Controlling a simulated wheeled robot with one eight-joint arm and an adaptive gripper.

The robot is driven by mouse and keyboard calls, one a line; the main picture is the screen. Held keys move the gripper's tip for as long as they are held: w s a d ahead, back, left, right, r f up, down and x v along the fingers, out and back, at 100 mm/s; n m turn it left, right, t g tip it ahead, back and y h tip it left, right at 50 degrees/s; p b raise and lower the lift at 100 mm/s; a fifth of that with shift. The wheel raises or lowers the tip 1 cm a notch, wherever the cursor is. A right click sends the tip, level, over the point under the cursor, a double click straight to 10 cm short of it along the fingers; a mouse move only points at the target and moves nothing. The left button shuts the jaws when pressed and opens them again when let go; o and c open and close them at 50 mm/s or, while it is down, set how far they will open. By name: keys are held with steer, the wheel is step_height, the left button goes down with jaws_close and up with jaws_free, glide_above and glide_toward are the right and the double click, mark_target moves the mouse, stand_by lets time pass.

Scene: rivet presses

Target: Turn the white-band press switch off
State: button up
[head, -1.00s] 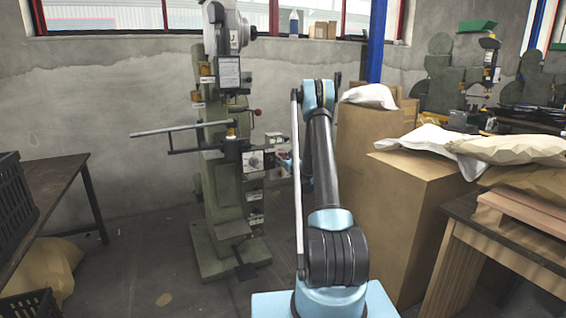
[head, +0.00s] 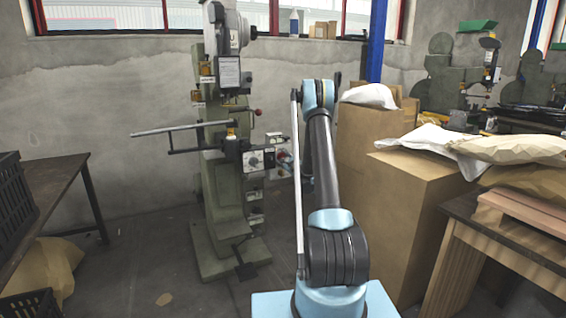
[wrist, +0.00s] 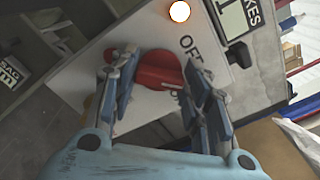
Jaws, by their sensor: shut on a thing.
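The green-grey press (head: 222,170) stands at the left of my arm in the head view, with a grey switch panel (head: 279,141) on its right side. In the wrist view, a red switch knob (wrist: 158,69) sits on a pale plate (wrist: 158,27) with the letters "OF" visible beside it. My gripper (wrist: 160,78) is shut on the knob, one finger on each side. Its fingers hide part of the plate and lettering. In the head view my arm partly blocks the gripper area. I cannot make out a white band clearly.
A lit lamp (wrist: 180,11) glows above the knob in the wrist view. Tall cardboard boxes (head: 412,205) stand right of my arm. A dark table (head: 55,190) is at the left. Bare floor lies between it and the press.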

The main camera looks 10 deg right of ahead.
steer(key=n, duration=0.9)
steer(key=shift+s+a+f, duration=0.15)
steer(key=shift+a, duration=0.05)
stand_by(0.5)
steer(key=o, duration=1.1)
steer(key=shift+f, duration=0.1)
steer(key=shift+c, duration=0.2)
steer(key=shift+d, duration=0.1)
steer(key=v, duration=1.1)
steer(key=shift+s, duration=0.35)
